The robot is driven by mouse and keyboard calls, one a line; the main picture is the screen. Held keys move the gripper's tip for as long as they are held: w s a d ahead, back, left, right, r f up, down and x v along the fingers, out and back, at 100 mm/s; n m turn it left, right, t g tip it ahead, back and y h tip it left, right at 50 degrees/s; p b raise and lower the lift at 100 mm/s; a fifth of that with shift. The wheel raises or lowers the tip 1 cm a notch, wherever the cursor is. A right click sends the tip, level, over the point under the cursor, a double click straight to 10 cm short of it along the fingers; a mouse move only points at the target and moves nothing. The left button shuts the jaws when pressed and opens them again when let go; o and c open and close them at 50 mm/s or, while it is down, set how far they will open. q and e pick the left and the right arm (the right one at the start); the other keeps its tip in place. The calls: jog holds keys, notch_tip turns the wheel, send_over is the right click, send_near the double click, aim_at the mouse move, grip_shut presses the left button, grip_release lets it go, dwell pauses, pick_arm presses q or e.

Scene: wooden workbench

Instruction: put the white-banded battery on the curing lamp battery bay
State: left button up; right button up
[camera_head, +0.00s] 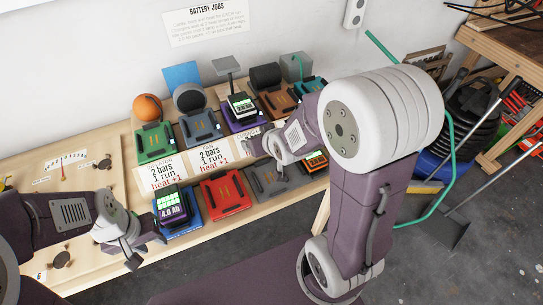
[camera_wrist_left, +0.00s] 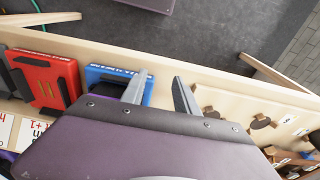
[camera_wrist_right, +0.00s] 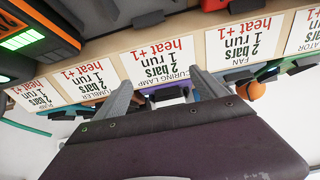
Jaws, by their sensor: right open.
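The purple curing lamp bay (camera_head: 243,122) is in the back row, behind its label; its edge shows in the right wrist view (camera_wrist_right: 166,88). A dark battery (camera_head: 241,104) with a pale-edged green display sits on it; I cannot clearly make out a white band. Another battery (camera_head: 172,207), marked 4.0 Ah with a purple band, stands on the blue front dock (camera_head: 187,224). My left gripper (camera_head: 142,254) is open, in front of the benchtop; its fingers also show in the left wrist view (camera_wrist_left: 160,92). My right gripper (camera_wrist_right: 163,88) is open and empty above the label row.
The red dock (camera_head: 225,194) and grey dock (camera_head: 268,181) are empty. An orange-edged battery (camera_head: 316,160) stands at the front right. Green (camera_head: 155,143) and blue-grey (camera_head: 200,127) bays are left of the lamp bay. My right arm hides part of the bench's right side.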

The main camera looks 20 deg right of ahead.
jog(key=s+f+g, duration=0.1)
jog(key=s, duration=0.2)
jog(key=s+f+g, duration=0.2)
jog(key=s, duration=0.1)
jog(key=s+f+g, duration=0.2)
jog(key=s, duration=0.1)
jog(key=shift+s, duration=0.3)
jog(key=s+g, duration=0.1)
jog(key=s, duration=0.1)
jog(key=s+g, duration=0.1)
jog(key=s, duration=0.1)
jog(key=s+f+g, duration=0.1)
jog(key=s, duration=0.1)
jog(key=shift+s+a, duration=0.2)
jog(key=shift+s, duration=0.15)
